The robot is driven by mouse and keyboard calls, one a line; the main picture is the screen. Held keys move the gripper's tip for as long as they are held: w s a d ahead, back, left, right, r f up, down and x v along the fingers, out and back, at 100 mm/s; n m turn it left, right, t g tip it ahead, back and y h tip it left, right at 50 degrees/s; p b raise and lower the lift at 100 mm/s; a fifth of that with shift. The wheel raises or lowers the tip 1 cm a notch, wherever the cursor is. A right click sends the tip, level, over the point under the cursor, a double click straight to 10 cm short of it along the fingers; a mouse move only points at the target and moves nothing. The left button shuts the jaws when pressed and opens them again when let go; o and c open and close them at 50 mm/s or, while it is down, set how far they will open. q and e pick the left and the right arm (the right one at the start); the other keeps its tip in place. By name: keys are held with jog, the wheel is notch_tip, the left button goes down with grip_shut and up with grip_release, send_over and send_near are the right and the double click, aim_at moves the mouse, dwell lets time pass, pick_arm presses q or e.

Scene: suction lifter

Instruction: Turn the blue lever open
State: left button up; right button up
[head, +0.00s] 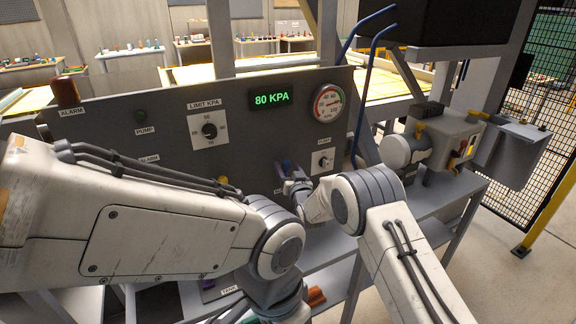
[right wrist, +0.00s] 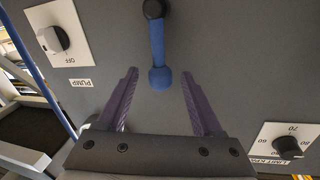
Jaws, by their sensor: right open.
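The blue lever (right wrist: 159,52) shows in the right wrist view on the grey panel. It runs down in the picture from a black pivot (right wrist: 153,9) to a thicker blue end. My right gripper (right wrist: 159,74) is open, with one purple finger on each side of the lever's end and a gap on both sides. I cannot tell how deep the fingers reach along the lever.
The panel (head: 245,140) carries a limit knob (head: 209,130), a pump knob (head: 322,161), a green 80 KPA display (head: 271,100), a round gauge (head: 328,103) and a red alarm lamp (head: 66,92). A grey machine (head: 445,140) stands at right. Blue hoses (head: 364,70) rise behind the panel.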

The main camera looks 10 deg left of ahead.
jog(key=shift+w+a, duration=0.1)
jog(key=shift+w, duration=0.15)
grip_shut()
dwell(1.4)
